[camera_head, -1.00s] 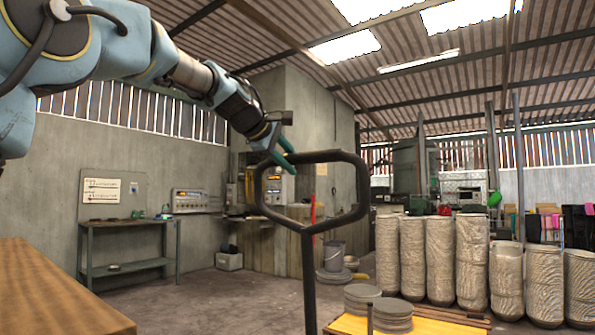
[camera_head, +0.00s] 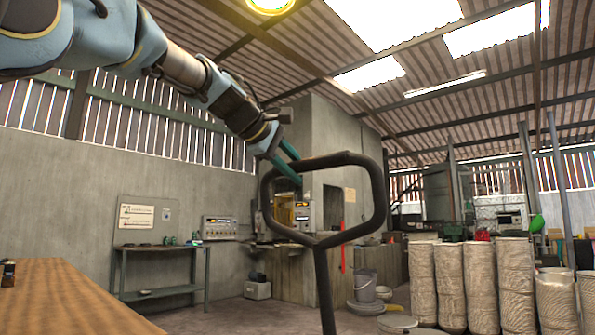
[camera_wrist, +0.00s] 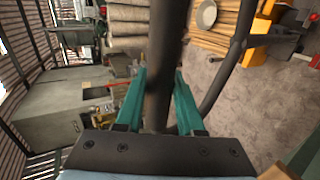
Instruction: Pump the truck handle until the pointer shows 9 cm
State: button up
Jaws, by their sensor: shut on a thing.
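The truck handle (camera_head: 378,200) is a dark loop on a single upright shaft, in the middle of the head view. My gripper (camera_head: 295,168) is at the loop's upper left, with its teal fingers around the bar. In the wrist view the dark handle bar (camera_wrist: 163,60) runs between the teal fingers of my gripper (camera_wrist: 160,85), which is shut on it. The truck body is below the head view's lower edge. I cannot make out the pointer or any centimetre scale in either view.
A wooden table (camera_head: 75,305) is at the lower left. A workbench (camera_head: 160,250) stands by the far wall, beside a grey control box (camera_head: 220,228). Several tall ribbed rolls (camera_head: 467,285) stand at the right. Grey floor shows between the table and the rolls.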

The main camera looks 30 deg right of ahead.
jog(key=shift+a+f+b, duration=0.3)
jog(key=shift+a+b, duration=0.05)
jog(key=s+a+f+b, duration=0.3)
jog(key=a+b, duration=0.3)
jog(key=a, duration=0.6)
jog(key=shift+s+b, duration=0.15)
jog(key=shift+b, duration=0.25)
jog(key=shift+f, duration=0.1)
jog(key=s+a+f+b, duration=0.2)
jog(key=a+f+b, duration=0.3)
jog(key=a+b, duration=0.5)
jog(key=shift+s+a+f, duration=0.25)
jog(key=shift+s+a, duration=0.15)
jog(key=shift+a, duration=0.15)
jog(key=shift+s+a+b, duration=0.15)
jog(key=shift+a+b, duration=0.2)
jog(key=shift+a, duration=0.1)
jog(key=shift+r, duration=0.2)
